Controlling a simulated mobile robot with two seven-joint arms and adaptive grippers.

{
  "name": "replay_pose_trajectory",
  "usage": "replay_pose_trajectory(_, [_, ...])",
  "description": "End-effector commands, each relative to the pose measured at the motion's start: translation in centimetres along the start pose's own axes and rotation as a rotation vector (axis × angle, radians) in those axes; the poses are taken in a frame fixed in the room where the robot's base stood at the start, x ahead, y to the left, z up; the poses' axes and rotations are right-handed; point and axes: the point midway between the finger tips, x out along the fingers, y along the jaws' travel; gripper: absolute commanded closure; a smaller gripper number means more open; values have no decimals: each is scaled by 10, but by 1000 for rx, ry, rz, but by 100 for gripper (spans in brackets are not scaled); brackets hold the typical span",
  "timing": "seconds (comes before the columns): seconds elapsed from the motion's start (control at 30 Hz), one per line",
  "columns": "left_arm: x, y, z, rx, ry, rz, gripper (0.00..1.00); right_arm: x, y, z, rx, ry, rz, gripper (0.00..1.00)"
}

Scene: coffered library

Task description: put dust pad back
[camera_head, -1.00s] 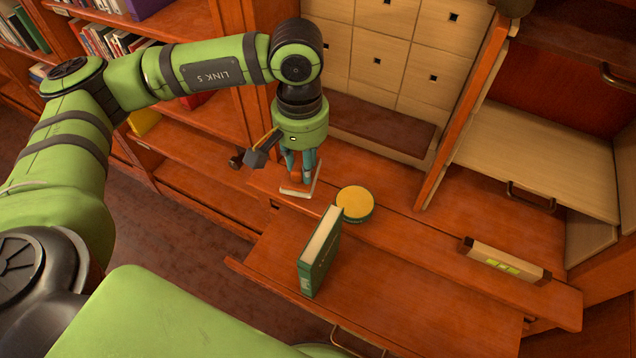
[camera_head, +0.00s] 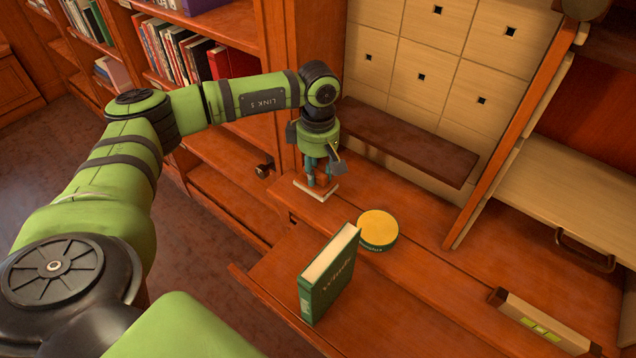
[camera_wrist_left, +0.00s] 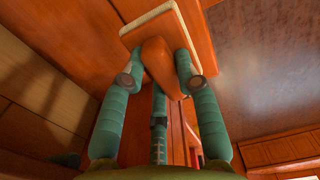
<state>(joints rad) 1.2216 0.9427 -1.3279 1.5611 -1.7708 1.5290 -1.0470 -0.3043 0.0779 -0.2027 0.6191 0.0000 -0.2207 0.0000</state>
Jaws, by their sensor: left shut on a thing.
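The dust pad is a flat cream pad (camera_head: 325,193) with an orange-brown wooden handle. My left gripper (camera_head: 318,178) points down and is shut on that handle. The pad is at the left end of the upper desk ledge (camera_head: 435,262), left of and behind the round yellow-topped tin. I cannot tell whether it touches the ledge or hangs just above it. In the left wrist view, the fingers close around the handle (camera_wrist_left: 158,66), and the cream pad (camera_wrist_left: 150,22) lies beyond it. My right gripper is not in view.
A yellow-topped green tin (camera_head: 378,227) stands on the ledge. A green book (camera_head: 332,278) stands upright in front of it. A pale block with green squares (camera_head: 532,320) lies at the right. A dark shelf (camera_head: 410,143) and small drawers (camera_head: 425,65) are behind. Bookshelves stand left.

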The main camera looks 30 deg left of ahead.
Motion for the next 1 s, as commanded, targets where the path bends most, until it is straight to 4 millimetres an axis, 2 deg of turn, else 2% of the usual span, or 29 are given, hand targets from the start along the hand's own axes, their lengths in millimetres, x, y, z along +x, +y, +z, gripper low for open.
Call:
replay_pose_trajectory(0.17, [13,0,0,1,1,-1,95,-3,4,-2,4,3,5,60])
replay_pose_trajectory(0.4, [43,0,0,2,0,-1,95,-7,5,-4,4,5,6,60])
replay_pose_trajectory(0.77, [49,0,0,3,0,0,95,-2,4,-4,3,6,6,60])
replay_pose_trajectory(0.8, [47,0,0,3,0,0,52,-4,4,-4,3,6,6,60])
replay_pose_trajectory(0.83, [47,0,0,3,0,0,45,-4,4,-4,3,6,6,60])
replay_pose_trajectory(1.0, [47,0,0,3,0,0,45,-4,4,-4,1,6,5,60])
